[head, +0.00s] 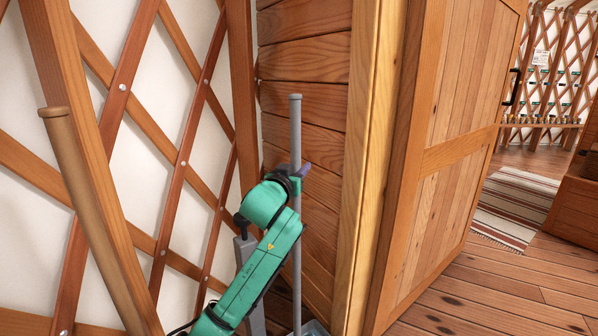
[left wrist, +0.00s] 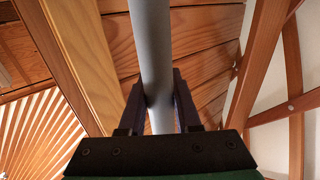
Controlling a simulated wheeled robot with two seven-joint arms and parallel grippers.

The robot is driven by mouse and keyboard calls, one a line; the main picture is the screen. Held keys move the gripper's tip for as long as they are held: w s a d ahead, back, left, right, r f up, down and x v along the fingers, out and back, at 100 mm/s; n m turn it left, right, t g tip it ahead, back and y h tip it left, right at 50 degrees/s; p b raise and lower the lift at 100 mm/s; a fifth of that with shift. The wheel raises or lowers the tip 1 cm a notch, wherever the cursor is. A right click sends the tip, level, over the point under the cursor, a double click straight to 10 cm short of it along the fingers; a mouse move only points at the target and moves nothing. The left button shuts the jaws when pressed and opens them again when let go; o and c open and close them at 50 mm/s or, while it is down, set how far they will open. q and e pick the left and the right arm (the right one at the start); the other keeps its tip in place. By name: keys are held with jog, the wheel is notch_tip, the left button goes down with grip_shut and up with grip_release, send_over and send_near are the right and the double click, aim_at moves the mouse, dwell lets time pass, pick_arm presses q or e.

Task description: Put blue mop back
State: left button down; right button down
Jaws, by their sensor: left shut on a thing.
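A grey upright pole (head: 296,125), which looks like the mop's handle, stands close to the plank wall in the head view. My left gripper (head: 302,172) is shut on this pole, below its top end. In the left wrist view the pole (left wrist: 152,45) runs between the two dark fingers of my left gripper (left wrist: 160,92). The pole's lower part passes behind my green arm and shows again to its right. No blue mop head can be made out; the pole's bottom end is out of view. My right gripper is not in view.
A brown wooden stick (head: 85,190) leans at the left by the lattice wall (head: 182,150). A plank door (head: 450,150) stands at the right, with open floor (head: 500,295) beyond.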

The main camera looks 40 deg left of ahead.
pick_arm(q)
jog(key=c, duration=0.6)
grip_release()
jog(key=shift+s+r, duration=0.1)
jog(key=shift+s, duration=0.05)
jog(key=v, duration=1.2)
jog(key=d+f+m+g+h, duration=0.1)
jog(key=d+f+g+h, duration=0.2)
jog(key=f, duration=0.7)
jog(key=d+f+m+g+h, duration=0.15)
jog(key=d+f, duration=0.35)
jog(key=f, duration=0.6)
jog(key=s+d+f+m+g+h, duration=0.2)
jog(key=s+d+f+g, duration=0.2)
jog(key=s+d+f, duration=0.3)
jog(key=s+d+f+m+g+h, duration=0.1)
jog(key=s+d+f+g, duration=0.3)
jog(key=s+d+f, duration=0.4)
notch_tip(320, 180, down, 6)
jog(key=shift+s+d+r+m+h+p, duration=0.15)
jog(key=shift+s+r+m+h+p, duration=0.3)
jog(key=shift+s, duration=0.75)
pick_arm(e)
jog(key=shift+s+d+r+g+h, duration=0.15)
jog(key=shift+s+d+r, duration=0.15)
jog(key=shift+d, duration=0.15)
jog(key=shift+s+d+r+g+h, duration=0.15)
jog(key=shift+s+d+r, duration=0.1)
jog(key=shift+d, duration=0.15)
